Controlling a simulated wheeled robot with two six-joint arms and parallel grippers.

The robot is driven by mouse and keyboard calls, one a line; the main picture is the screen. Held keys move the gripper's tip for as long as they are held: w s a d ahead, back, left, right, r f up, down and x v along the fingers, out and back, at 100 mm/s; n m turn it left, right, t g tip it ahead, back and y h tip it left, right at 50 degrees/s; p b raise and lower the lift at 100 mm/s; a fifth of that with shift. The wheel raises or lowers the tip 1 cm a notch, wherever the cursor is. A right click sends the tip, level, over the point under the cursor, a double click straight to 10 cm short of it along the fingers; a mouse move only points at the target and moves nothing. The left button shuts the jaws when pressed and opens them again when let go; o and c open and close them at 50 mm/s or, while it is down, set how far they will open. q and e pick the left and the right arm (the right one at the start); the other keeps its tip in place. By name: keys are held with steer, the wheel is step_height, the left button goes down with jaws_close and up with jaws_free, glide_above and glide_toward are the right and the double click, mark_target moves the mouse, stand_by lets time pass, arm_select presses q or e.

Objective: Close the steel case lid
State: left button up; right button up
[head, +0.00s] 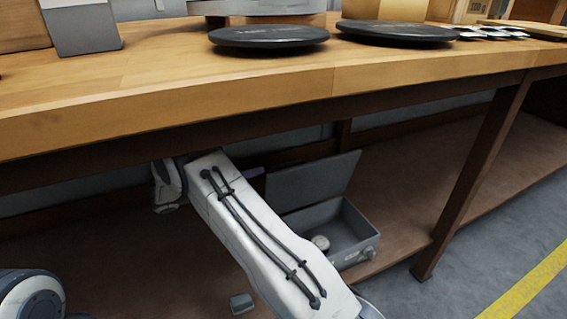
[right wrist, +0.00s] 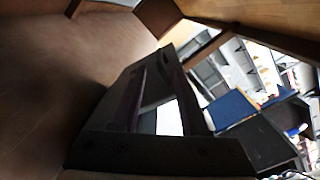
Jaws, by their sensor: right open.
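The grey steel case (head: 352,247) sits on the lower shelf under the workbench. Its lid (head: 312,186) stands open, raised at the back of the case. A small round pale object (head: 321,242) lies inside. My right arm reaches under the bench, left of the case, and hides part of its left side. My left gripper is out of view.
The wooden benchtop (head: 270,88) overhangs the case, with a dark frame rail below its edge. A bench leg (head: 478,175) stands right of the case. Two black discs (head: 268,36) lie on top. A small grey block (head: 241,303) is at the bottom.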

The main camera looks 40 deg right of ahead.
mark_target(280, 167)
steer(key=b+x, duration=0.2)
steer(key=x, duration=0.2)
steer(key=b+x, duration=0.2)
steer(key=x, duration=0.2)
steer(key=shift+s+d+f, duration=0.1)
steer(key=shift+d+f, duration=0.05)
steer(key=shift+f, duration=0.05)
steer(key=shift+d+r, duration=0.15)
steer(key=shift+d, duration=0.2)
steer(key=c, duration=0.7)
jaws_close()
steer(key=shift+s+f, duration=0.1)
steer(key=shift+f, duration=0.15)
